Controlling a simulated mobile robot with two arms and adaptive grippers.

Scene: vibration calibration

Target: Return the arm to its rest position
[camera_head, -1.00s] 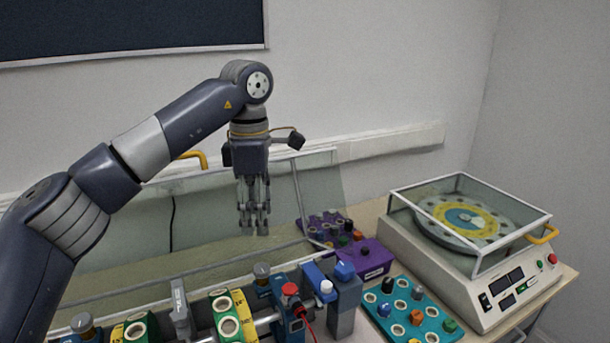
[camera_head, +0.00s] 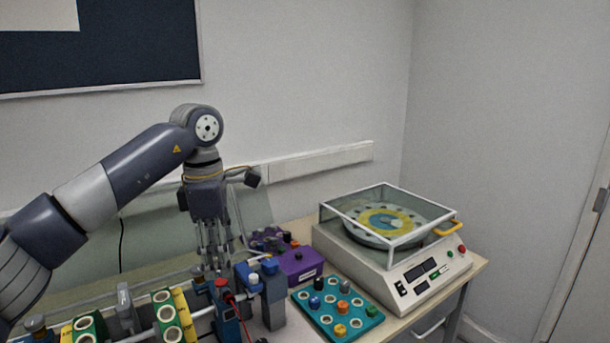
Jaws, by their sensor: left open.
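My left arm reaches in from the left of the head view, bent at the elbow. My left gripper (camera_head: 214,262) hangs pointing down, open, with nothing seen between its fingers. In the picture it is behind and just above the row of devices at the front of the bench. The tips are close to the device with the red knob (camera_head: 222,284), and I cannot tell the exact gap. My right gripper and arm are out of view.
A teal tray (camera_head: 310,318) with several coloured pieces lies to the right of the devices. A purple box (camera_head: 301,263) stands behind it. A white machine with a glass-covered disc (camera_head: 394,283) stands at the bench's right end. Green-yellow holders (camera_head: 163,318) stand at front left. A wall is behind.

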